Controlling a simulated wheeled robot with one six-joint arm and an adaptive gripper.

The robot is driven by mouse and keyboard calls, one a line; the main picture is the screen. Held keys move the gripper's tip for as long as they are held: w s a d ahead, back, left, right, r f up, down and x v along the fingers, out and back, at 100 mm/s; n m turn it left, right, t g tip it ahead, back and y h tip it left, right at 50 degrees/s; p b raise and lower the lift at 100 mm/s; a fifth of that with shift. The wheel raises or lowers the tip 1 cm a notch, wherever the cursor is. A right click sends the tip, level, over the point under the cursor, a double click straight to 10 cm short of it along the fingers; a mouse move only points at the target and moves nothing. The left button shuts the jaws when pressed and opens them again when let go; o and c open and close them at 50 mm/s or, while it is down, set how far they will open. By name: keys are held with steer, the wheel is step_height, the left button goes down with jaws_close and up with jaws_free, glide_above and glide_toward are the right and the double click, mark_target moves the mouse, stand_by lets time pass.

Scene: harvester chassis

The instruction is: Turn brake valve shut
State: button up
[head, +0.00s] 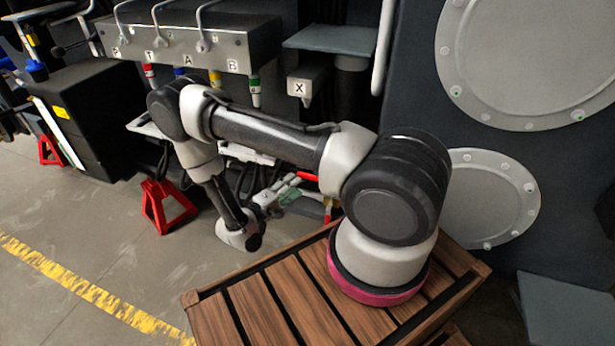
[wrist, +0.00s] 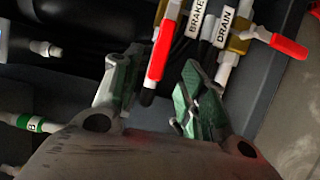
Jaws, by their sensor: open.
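In the wrist view, the brake valve's red lever (wrist: 163,45) sits beside the BRAKE label (wrist: 196,20). It points down the picture, roughly in line with the white pipe end below it. My gripper (wrist: 161,68) is open, with one green-padded finger on each side of this lever and visible gaps to both. How deep the lever lies between the fingers I cannot tell. In the head view my gripper (head: 287,188) is low beside the chassis, near a red lever (head: 309,176); my arm hides part of that area.
The DRAIN valve's red lever (wrist: 278,40) lies close on the right, slanting across its pipe. A green-banded hose fitting (wrist: 28,122) is at the left. In the head view are a red jack stand (head: 165,205), a labelled valve block (head: 190,48) and a slatted wooden platform (head: 260,310).

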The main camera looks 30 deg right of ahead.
steer(key=x, duration=0.7)
steer(key=shift+d, duration=0.25)
steer(key=shift+c, duration=0.4)
jaws_close()
